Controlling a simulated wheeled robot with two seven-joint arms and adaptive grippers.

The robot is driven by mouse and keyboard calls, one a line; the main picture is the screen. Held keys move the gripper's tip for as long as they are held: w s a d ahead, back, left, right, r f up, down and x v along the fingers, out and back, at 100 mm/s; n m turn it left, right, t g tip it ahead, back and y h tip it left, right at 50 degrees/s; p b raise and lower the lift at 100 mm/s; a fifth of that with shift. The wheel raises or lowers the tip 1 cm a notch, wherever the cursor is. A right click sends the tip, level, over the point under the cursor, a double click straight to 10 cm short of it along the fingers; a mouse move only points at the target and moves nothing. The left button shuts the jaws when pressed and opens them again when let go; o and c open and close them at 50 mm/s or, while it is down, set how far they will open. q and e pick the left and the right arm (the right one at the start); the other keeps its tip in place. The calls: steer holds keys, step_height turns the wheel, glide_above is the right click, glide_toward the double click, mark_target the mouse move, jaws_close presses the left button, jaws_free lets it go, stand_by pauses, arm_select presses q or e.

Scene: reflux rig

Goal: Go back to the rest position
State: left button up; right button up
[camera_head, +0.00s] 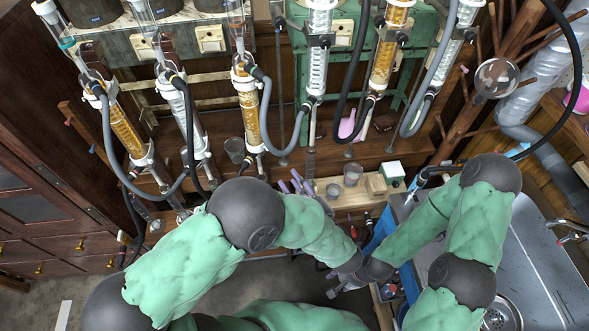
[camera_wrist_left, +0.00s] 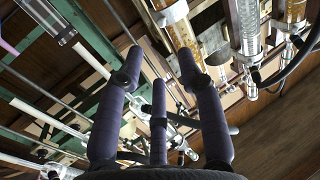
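My left gripper (camera_head: 299,184) has purple fingers that show just above my green-sleeved left forearm, in front of the wooden bench. In the left wrist view its three fingers (camera_wrist_left: 158,95) are spread apart with nothing between them, so it is open and empty. They point toward the glass columns, and I see no contact. My right arm comes in from the right and bends down to a dark wrist near the lower middle. A small grey part of my right gripper (camera_head: 338,287) shows there, mostly hidden, and its finger state is unclear.
Several glass columns stand along the rack, some with amber filling (camera_head: 247,98), linked by grey and black hoses (camera_head: 107,140). Beakers (camera_head: 352,174) and a wooden block (camera_head: 376,187) sit on the bench. A metal sink (camera_head: 540,265) is at right, dark drawers (camera_head: 75,245) at left.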

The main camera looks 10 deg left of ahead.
arm_select(q)
steer(key=w+a+f+m+g+h, duration=0.1)
steer(key=w+f+h, duration=0.15)
steer(key=f, duration=0.25)
steer(key=w+a+f+m+h, duration=0.1)
steer(key=w+a+f+h, duration=0.15)
steer(key=f, duration=0.25)
step_height(320, 180, down, 12)
steer(key=s+a+m+g+h, duration=0.1)
steer(key=m+g+h, duration=0.1)
steer(key=g+h, duration=0.2)
steer(key=s+f+g+h, duration=0.3)
steer(key=s+f+g, duration=0.1)
steer(key=s, duration=0.5)
steer(key=s+d+f+m+g+h, duration=0.1)
steer(key=s+f+g+h, duration=0.2)
steer(key=s, duration=0.7)
steer(key=shift+d+f+g, duration=0.25)
steer(key=shift+f+g, duration=0.55)
